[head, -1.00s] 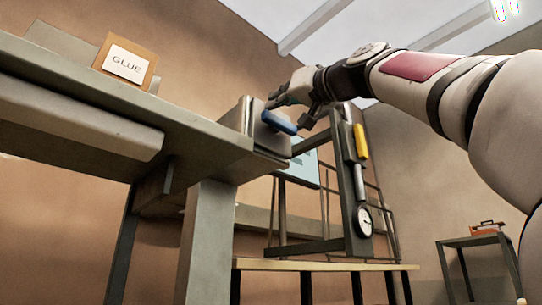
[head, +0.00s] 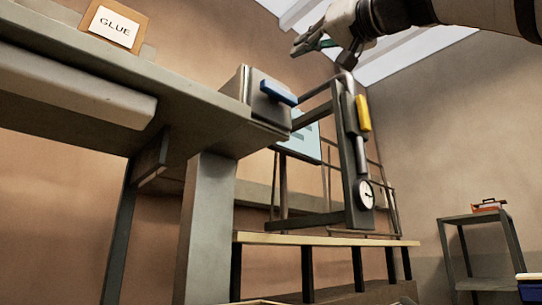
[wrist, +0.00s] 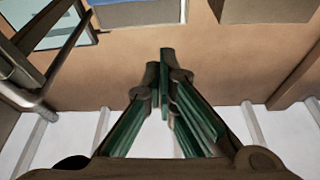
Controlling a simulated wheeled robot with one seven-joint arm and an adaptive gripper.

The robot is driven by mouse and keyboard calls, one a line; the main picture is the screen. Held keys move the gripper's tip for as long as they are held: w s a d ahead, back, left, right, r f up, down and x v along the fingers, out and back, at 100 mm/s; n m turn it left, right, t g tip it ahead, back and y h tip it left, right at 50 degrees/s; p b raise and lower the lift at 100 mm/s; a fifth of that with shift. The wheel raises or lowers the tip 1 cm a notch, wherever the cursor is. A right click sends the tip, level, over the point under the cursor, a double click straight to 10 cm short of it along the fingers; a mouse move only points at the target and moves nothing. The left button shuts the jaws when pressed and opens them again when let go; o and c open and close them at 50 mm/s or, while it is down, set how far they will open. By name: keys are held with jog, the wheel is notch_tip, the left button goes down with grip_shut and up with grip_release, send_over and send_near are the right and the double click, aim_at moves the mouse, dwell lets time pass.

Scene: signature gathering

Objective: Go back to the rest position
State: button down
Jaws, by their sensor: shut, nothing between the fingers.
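My gripper (head: 309,42) is raised near the top of the head view, with its fingers pointing left. It is above and to the right of a grey box with a blue handle (head: 278,92) at the end of the workbench, and clear of it. In the wrist view my gripper (wrist: 166,58) has its green-padded fingers together and nothing between them. Most of my arm is cut off by the top edge of the head view.
A dark frame with a gauge (head: 366,195) and a yellow part (head: 363,113) stands below my gripper. A small side table (head: 472,219) and a blue bin (head: 531,288) are at right.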

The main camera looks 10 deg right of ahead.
jog(key=shift+s+d+f, duration=0.2)
jog(key=shift+s+d, duration=0.15)
jog(key=shift+s, duration=0.2)
notch_tip(320, 180, down, 39)
jog(key=m+g+h, duration=0.5)
jog(key=g+h, duration=0.2)
jog(key=g, duration=0.1)
jog(key=s+d+f+g+h, duration=0.1)
jog(key=s+d+f+g, duration=0.15)
jog(key=s+f, duration=0.65)
jog(key=s+d+f+g+h, duration=0.15)
jog(key=s+f+g, duration=0.3)
jog(key=f, duration=0.95)
jog(key=s+d+f+g+h, duration=0.2)
jog(key=s+f, duration=0.5)
jog(key=f, duration=0.4)
notch_tip(320, 180, up, 16)
jog(key=t+p, duration=0.2)
jog(key=p, duration=1.3)
jog(key=shift+s+t, duration=0.35)
jog(key=shift+t, duration=0.05)
